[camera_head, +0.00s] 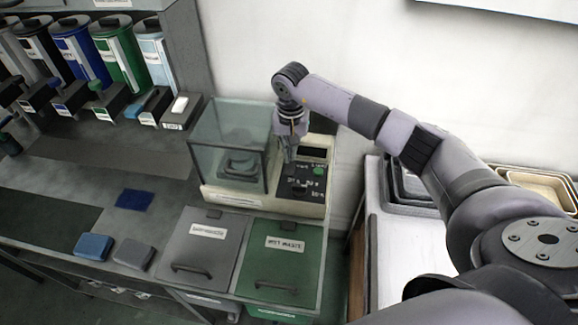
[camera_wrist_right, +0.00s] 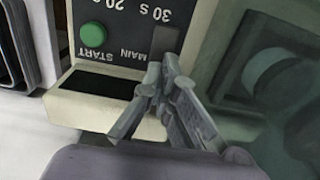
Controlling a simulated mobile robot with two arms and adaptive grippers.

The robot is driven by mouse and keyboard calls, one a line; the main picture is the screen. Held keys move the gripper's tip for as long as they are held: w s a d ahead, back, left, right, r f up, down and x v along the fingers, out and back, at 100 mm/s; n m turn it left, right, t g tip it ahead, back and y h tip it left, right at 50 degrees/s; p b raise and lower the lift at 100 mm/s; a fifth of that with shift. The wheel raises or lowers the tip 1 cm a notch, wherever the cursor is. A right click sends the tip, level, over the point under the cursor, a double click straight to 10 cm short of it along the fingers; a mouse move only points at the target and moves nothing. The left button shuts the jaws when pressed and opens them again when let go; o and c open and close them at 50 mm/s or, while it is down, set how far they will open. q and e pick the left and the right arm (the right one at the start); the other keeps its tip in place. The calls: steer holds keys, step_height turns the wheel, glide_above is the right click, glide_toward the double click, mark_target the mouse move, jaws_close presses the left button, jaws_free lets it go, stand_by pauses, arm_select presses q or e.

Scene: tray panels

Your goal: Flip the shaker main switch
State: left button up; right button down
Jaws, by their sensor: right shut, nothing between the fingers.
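The shaker (camera_head: 230,198) is a cream-based machine with a clear box on its left and a dark control panel (camera_head: 300,190) on its right. In the right wrist view the panel appears upside down, with a green START button (camera_wrist_right: 93,36) and the label MAIN. A grey rectangular patch (camera_wrist_right: 166,38) beside that label looks like the main switch; its position is unclear and the fingers partly cover it. My right gripper (camera_head: 288,157) is shut and empty, its tips (camera_wrist_right: 161,68) at or just over the panel by MAIN. Contact cannot be told. My left gripper is out of view.
The clear box (camera_head: 205,150) stands close beside my right gripper. Two lidded waste bins, grey (camera_head: 215,225) and green (camera_head: 310,240), are in front of the shaker. Several dispensers line the left back. Trays (camera_head: 545,180) lie on the right.

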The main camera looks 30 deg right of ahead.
mark_target(291, 163)
steer(key=shift+s+f+b, duration=0.1)
steer(key=shift+f+b, duration=1.15)
steer(key=shift+f, duration=0.05)
stand_by(0.7)
steer(key=shift+r, duration=0.15)
steer(key=shift+r+p, duration=0.45)
steer(key=shift+r, duration=0.15)
steer(key=shift+r+p, duration=1.15)
steer(key=shift+r, duration=1.65)
steer(key=shift+f, duration=0.1)
